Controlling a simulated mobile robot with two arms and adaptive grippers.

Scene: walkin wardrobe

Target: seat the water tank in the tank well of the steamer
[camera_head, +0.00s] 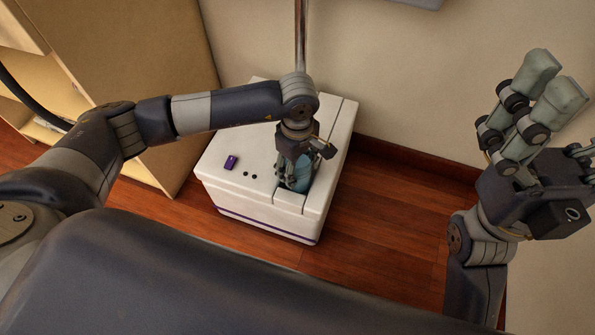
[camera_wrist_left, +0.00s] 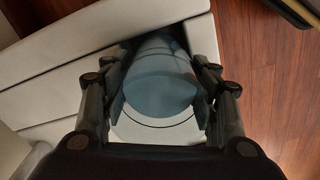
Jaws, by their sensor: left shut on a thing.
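The steamer (camera_head: 230,198) is a white box with a purple stripe, standing on the floor against the wall. My left gripper (camera_head: 295,180) points down over its right part and is shut on the water tank (camera_head: 301,178), a translucent blue piece. In the left wrist view the tank (camera_wrist_left: 158,80) lies between the two sets of fingers, within the opening in the white top. A pale round surface with a dark ring shows beside it. The fingers hide much of the well, so I cannot tell how deep the tank sits. My right gripper (camera_head: 562,112) is raised, open and empty.
A metal pole (camera_head: 300,35) rises behind the steamer. A purple button (camera_head: 231,162) and small dark dots are on its top. A wooden shelf unit (camera_head: 165,85) stands close on the left. The wood floor (camera_head: 385,225) on the right is clear.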

